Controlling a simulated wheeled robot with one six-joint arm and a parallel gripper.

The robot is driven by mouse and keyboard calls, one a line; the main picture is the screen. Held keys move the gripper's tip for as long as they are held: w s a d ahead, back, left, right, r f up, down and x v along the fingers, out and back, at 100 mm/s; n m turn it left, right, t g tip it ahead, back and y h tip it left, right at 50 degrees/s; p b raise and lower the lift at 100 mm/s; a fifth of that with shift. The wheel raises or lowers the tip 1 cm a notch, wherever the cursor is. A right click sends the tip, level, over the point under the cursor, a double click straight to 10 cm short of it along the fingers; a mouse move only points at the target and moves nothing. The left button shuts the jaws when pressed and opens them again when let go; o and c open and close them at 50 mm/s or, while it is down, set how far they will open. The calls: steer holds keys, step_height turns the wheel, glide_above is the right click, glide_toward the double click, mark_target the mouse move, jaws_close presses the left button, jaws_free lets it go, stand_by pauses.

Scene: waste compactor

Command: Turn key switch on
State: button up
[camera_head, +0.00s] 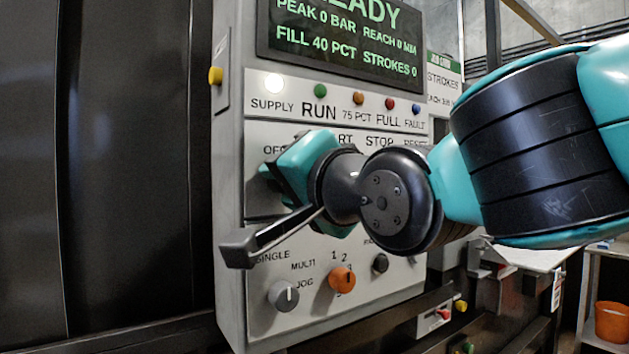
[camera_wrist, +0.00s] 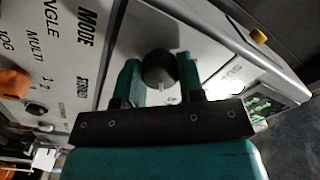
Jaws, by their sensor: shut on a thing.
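The key switch (camera_wrist: 158,68) is a dark round knob on the light grey control panel in the wrist view. My gripper (camera_head: 283,172) is at the left of the panel in the head view, beside the partly covered "OFF" label. Its two teal fingers lie on either side of the knob in the wrist view and are shut on it. In the head view the gripper hides the switch, so its turn angle cannot be read there. The supply lamp (camera_head: 273,83) glows white.
The display (camera_head: 340,40) shows green text above the lamp row. Below my gripper are a grey selector knob (camera_head: 284,295), an orange knob (camera_head: 342,279) and a small black button (camera_head: 380,263). A yellow button (camera_head: 215,75) sticks out at the panel's left side.

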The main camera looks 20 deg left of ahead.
steer(key=o, duration=0.9)
steer(key=p+v, duration=0.8)
steer(key=v, duration=0.9)
steer(key=shift+s+d, duration=0.1)
steer(key=shift+s, duration=0.1)
steer(key=shift+f, duration=0.1)
